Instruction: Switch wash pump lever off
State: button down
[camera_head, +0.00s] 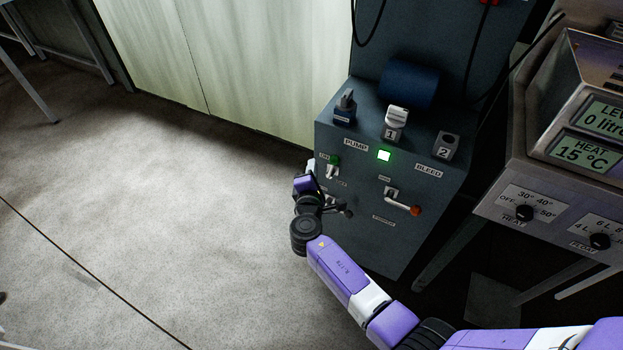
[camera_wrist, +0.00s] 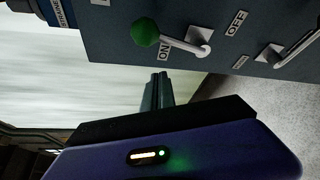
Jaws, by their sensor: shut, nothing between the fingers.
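The pump lever, a light metal arm with a green ball knob (camera_head: 334,160), is on the front of the dark grey cabinet under the PUMP label. In the wrist view its green knob (camera_wrist: 145,32) lies on the side of the ON label, with the OFF label (camera_wrist: 237,23) beyond the pivot. The lever stands at ON. My gripper (camera_head: 311,167) is beside the left edge of the cabinet front, just left of the lever. In the wrist view its dark fingers (camera_wrist: 156,90) are together and empty, apart from the knob.
A second lever with a dark knob (camera_head: 347,212) sits just below, close to my wrist. A red-knobbed lever (camera_head: 414,210) is to the right under BLEED. A metal console (camera_head: 540,195) stands at right. Floor at left is clear.

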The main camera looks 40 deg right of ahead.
aim_at(332, 168)
jog(key=s, duration=0.1)
jog(key=s+d+r+p, duration=0.1)
jog(key=s+d+p, duration=0.1)
jog(key=shift+r, duration=0.3)
jog(key=shift+s+f, duration=0.1)
jog(key=shift+s+b, duration=0.1)
jog(key=shift+b, duration=0.8)
